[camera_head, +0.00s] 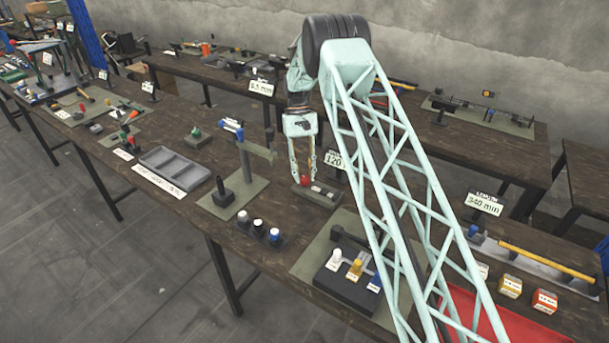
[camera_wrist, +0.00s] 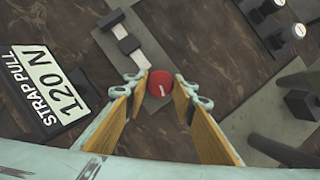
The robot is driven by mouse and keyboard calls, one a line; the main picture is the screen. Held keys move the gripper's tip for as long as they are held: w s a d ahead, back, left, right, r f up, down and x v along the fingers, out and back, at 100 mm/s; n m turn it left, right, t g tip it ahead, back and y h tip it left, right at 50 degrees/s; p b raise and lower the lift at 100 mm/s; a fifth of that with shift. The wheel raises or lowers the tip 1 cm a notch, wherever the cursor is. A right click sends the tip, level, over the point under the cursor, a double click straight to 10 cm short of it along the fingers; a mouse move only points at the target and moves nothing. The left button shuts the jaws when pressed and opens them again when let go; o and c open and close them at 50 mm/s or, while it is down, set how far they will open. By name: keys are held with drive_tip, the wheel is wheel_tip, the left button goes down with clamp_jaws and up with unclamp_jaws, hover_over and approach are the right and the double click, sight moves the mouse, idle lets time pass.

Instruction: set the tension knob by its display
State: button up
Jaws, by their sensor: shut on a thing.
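A round red knob (camera_head: 305,181) with a short white mark on top stands on a narrow grey base (camera_head: 329,201). It also shows in the wrist view (camera_wrist: 160,84). My gripper (camera_head: 304,177) points down over it, and its two fingers are shut on the knob from either side, as the wrist view (camera_wrist: 160,88) shows. A black-framed sign reading "STRAP PULL 120 N" (camera_wrist: 50,92) stands beside the base. In the head view the sign (camera_head: 336,161) is partly hidden by my arm.
On the same base lies a strap-like strip with pale blocks (camera_wrist: 127,41). A press (camera_head: 243,160) on a grey mat stands to the left. A holder with several capped posts (camera_head: 258,228) is nearer the front. A grey tray (camera_head: 172,168) lies further left.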

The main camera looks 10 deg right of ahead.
drive_tip(key=shift+n, duration=0.4)
drive_tip(key=o, duration=0.8)
drive_tip(key=v, duration=1.2)
drive_tip(key=shift+a, duration=0.15)
